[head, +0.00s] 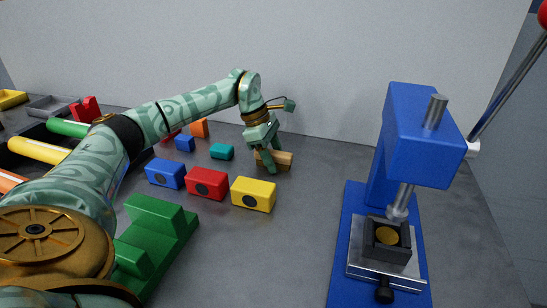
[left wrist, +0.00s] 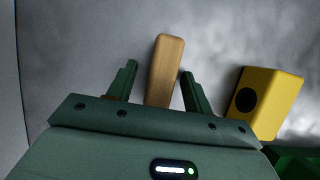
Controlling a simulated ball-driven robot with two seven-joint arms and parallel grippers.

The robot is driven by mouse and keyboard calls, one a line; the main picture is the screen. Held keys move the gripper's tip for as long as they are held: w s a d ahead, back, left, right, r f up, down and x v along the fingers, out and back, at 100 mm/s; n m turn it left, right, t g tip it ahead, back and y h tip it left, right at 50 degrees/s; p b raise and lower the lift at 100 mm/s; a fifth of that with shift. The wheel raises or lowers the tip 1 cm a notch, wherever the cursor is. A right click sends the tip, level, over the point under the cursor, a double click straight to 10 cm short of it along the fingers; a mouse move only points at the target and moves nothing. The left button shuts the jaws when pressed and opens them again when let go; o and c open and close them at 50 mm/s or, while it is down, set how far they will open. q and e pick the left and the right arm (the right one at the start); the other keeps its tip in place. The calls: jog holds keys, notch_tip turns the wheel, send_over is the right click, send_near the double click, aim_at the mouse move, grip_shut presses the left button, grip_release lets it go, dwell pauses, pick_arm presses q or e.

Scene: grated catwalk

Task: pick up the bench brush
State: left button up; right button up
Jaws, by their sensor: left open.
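The bench brush (head: 284,159) lies on the grey bench top near the back wall; only its tan wooden part shows clearly. In the left wrist view the wooden handle (left wrist: 166,60) lies between the two fingers, nearer the right one, and runs beyond the tips. My left gripper (head: 264,165) is open, pointing down at the brush, and its fingers hide part of it. In the left wrist view my left gripper (left wrist: 160,72) shows a gap on the left side of the handle. The bristles are not visible. My right gripper is out of view.
A yellow block (head: 254,194), a red block (head: 207,183) and a blue block (head: 165,173) stand in front of the brush. A blue press (head: 410,140) stands at right. A green stepped block (head: 150,225) sits nearer me.

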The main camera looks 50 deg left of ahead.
pick_arm(q)
jog(key=shift+f, duration=0.1)
jog(key=c, duration=1.1)
